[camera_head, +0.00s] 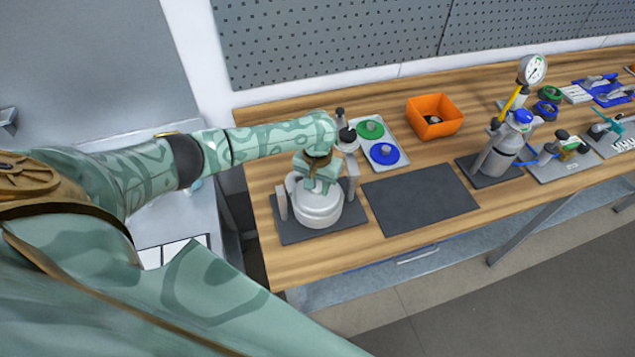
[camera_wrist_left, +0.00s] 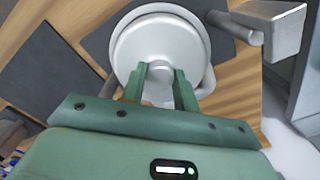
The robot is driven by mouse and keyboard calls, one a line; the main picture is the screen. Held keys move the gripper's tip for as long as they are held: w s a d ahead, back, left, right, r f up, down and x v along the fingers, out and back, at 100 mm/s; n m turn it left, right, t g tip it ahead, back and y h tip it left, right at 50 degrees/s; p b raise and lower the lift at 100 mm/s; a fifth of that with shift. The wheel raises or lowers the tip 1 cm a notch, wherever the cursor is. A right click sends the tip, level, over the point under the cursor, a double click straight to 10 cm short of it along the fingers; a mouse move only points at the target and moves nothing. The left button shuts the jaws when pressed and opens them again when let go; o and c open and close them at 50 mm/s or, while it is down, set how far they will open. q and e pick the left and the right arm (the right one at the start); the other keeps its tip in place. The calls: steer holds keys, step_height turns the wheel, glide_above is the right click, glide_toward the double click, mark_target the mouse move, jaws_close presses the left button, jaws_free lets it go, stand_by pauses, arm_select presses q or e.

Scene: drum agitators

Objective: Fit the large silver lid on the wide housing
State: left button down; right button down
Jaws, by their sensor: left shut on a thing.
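My left gripper (camera_head: 318,184) is over the dark mat at the left end of the bench, pointing down. In the left wrist view its two green fingers (camera_wrist_left: 159,72) are shut on the knob of the large silver lid (camera_wrist_left: 135,38). The lid is round and pale silver. In the head view the silver wide housing (camera_head: 319,215) stands on the mat directly below the gripper, with upright posts beside it. The gripper partly hides the lid, and I cannot tell whether it is fully seated on the housing. My right gripper is not in view.
A tray with a green disc (camera_head: 370,130) and a blue disc (camera_head: 385,153) lies behind. An orange bin (camera_head: 434,116) stands farther right. An empty dark mat (camera_head: 420,197) lies right of the housing.

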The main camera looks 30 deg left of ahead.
arm_select(q)
steer(key=c, duration=1)
jaws_free()
steer(key=shift+o, duration=0.2)
step_height(320, 180, up, 16)
steer(key=p, duration=0.4)
steer(key=shift+r+p, duration=0.15)
steer(key=shift+p, duration=0.25)
